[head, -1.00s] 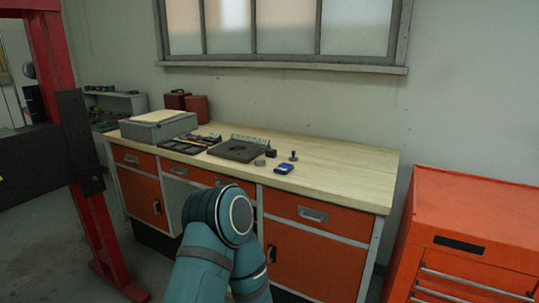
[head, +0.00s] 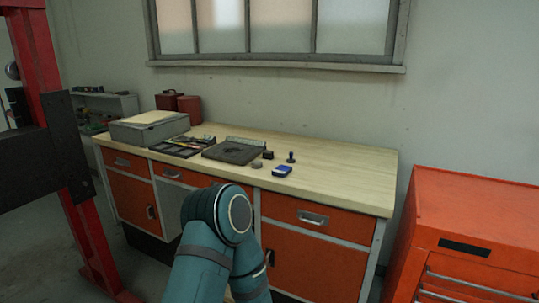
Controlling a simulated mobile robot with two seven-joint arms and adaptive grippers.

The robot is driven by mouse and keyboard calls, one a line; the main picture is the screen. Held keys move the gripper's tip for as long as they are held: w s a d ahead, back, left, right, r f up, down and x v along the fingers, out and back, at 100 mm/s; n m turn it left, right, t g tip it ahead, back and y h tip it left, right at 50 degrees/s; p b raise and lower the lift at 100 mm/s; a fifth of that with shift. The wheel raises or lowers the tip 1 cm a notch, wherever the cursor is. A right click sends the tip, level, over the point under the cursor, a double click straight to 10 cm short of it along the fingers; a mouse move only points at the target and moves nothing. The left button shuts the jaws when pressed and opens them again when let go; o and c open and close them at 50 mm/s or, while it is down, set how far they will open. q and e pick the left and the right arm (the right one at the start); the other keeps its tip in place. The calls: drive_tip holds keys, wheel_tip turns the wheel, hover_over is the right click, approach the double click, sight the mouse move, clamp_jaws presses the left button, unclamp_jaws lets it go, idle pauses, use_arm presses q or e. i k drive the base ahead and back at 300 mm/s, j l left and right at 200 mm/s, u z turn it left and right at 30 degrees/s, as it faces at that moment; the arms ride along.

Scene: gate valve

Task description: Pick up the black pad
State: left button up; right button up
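On the wooden workbench (head: 345,176) lies a dark, flat, square plate (head: 233,152) with a raised back edge. A small black block (head: 268,155) sits just right of it. Either dark thing could be the black pad; they are too small to tell. Close by are a blue box-like pad (head: 282,171), a small grey lump (head: 256,164) and a dark upright stamp-like piece (head: 291,157). Neither of my grippers shows; only a teal arm link of mine rises from the bottom, in front of the bench.
A dark tray of tools (head: 183,146) and a grey box (head: 149,129) stand left on the bench. Red canisters (head: 190,108) are behind. The bench's right end is clear. A red lift post (head: 75,150) stands left, an orange tool cabinet (head: 470,220) right.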

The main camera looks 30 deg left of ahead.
sight(268, 155)
drive_tip(key=i+j+z, duration=0.35)
drive_tip(key=j, duration=1.1)
drive_tip(key=j+z, duration=0.4)
drive_tip(key=j, duration=1.05)
